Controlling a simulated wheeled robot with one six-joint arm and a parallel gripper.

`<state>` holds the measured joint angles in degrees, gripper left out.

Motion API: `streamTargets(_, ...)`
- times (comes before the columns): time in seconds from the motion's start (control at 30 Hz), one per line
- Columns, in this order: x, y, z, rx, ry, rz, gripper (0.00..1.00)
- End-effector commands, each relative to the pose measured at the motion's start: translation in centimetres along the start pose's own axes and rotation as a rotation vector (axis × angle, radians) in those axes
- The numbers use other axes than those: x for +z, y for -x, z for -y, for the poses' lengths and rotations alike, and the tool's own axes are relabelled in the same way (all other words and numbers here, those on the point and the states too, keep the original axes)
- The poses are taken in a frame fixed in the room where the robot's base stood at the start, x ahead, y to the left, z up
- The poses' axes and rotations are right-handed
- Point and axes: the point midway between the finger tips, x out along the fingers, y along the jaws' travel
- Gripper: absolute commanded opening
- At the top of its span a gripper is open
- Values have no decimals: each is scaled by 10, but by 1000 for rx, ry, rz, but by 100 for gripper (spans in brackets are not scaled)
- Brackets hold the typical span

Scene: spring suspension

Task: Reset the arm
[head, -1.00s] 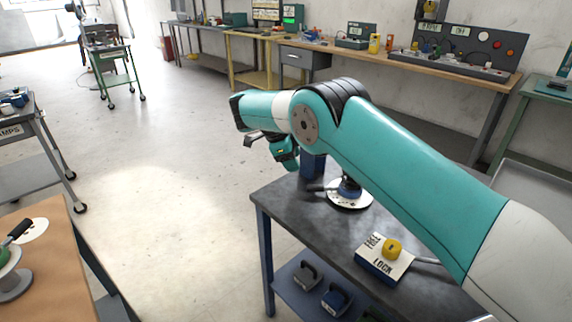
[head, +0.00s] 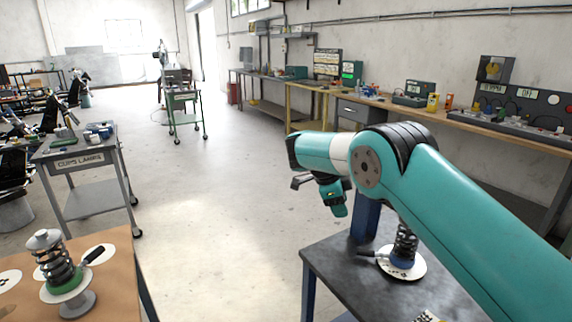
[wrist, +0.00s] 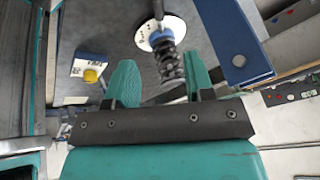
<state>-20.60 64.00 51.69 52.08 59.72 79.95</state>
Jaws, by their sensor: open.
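My teal arm (head: 440,190) reaches in from the right in the head view, bent at a black-banded joint, with its end above the dark metal table. My gripper (wrist: 160,82) shows in the wrist view with its two teal fingers spread apart and nothing held between them. A black coil spring on a white disc with a blue collar (head: 402,262) stands on the dark table below the arm. In the wrist view the spring (wrist: 170,65) appears between and beyond the fingers; I cannot tell the distance.
A box with a yellow knob (wrist: 91,75) sits on the dark table (head: 335,268). Another spring assembly with a green collar (head: 62,270) stands on the wooden table at lower left. A grey cart (head: 85,175) is at left. A workbench runs along the right wall. The middle floor is clear.

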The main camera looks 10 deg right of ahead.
Motion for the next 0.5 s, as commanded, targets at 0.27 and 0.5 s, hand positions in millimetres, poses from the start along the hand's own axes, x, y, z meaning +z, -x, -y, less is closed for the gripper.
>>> streamTargets(0.27,-44,95,-42,-104,752,163,48)
streamTargets(0.5,-82,154,-158,-293,1467,351,48)
